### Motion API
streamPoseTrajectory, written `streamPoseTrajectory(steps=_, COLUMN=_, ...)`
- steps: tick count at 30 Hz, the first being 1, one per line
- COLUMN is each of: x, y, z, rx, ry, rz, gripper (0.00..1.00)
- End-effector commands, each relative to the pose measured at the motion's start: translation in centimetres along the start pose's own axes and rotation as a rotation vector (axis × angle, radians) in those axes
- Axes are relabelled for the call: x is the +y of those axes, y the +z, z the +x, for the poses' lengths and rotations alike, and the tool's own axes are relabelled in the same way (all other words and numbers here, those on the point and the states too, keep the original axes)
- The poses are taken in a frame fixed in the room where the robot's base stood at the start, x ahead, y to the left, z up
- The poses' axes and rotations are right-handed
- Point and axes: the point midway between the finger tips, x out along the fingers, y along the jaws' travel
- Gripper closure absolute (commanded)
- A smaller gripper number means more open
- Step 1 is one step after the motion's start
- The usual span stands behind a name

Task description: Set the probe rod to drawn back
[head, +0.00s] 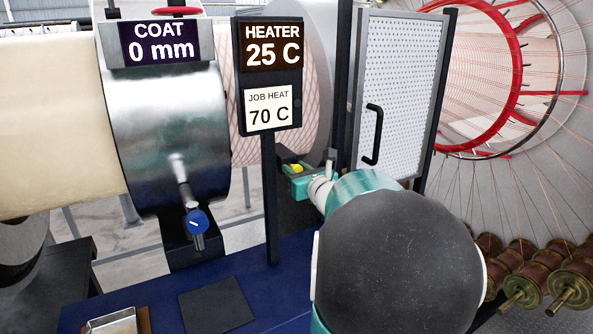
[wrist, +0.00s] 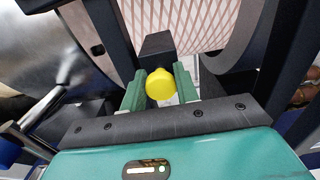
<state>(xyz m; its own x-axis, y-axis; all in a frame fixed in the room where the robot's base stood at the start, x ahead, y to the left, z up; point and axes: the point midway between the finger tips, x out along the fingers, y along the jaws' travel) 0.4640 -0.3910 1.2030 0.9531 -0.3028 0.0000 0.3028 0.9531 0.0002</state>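A yellow knob (wrist: 160,85), which seems to be the end of the probe rod, sits in front of a dark block on the post below the heater sign. It shows small in the head view (head: 296,168). The rod behind the knob is hidden, so its setting cannot be read. My gripper (wrist: 160,82) has its two green fingers on either side of the knob, very close to it. Whether they press on it or stand just clear cannot be told. In the head view my gripper (head: 297,171) is partly hidden by my arm.
A steel drum (head: 168,130) with a blue-knobbed lever (head: 196,221) stands left, under the coat sign (head: 160,41). The heater sign (head: 271,46) hangs above my gripper. A perforated door (head: 398,95) with a black handle (head: 374,135) stands close right. Spools (head: 525,285) lie lower right.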

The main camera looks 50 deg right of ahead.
Motion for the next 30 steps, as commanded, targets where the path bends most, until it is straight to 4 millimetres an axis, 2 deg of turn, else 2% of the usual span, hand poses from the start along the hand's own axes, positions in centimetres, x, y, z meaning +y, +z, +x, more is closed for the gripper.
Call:
streamPoseTrajectory(steps=7, x=0.1, y=0.0, z=-0.6, rx=0.001, ry=0.001, rz=-0.002, gripper=1.0)
streamPoseTrajectory(steps=15, x=0.1, y=0.0, z=-5.0, rx=0.0, ry=0.0, rz=-0.003, gripper=1.0)
streamPoseTrajectory(steps=17, x=0.1, y=0.0, z=-5.6, rx=0.0, ry=0.001, rz=-0.002, gripper=1.0)
streamPoseTrajectory(steps=26, x=0.0, y=-0.1, z=-6.0, rx=0.002, ry=-0.001, rz=0.001, gripper=1.0)
streamPoseTrajectory(steps=27, x=0.0, y=-0.1, z=-6.0, rx=0.002, ry=-0.001, rz=0.001, gripper=0.66)
streamPoseTrajectory(steps=30, x=0.0, y=-0.1, z=-6.0, rx=0.002, ry=-0.001, rz=0.001, gripper=0.51)
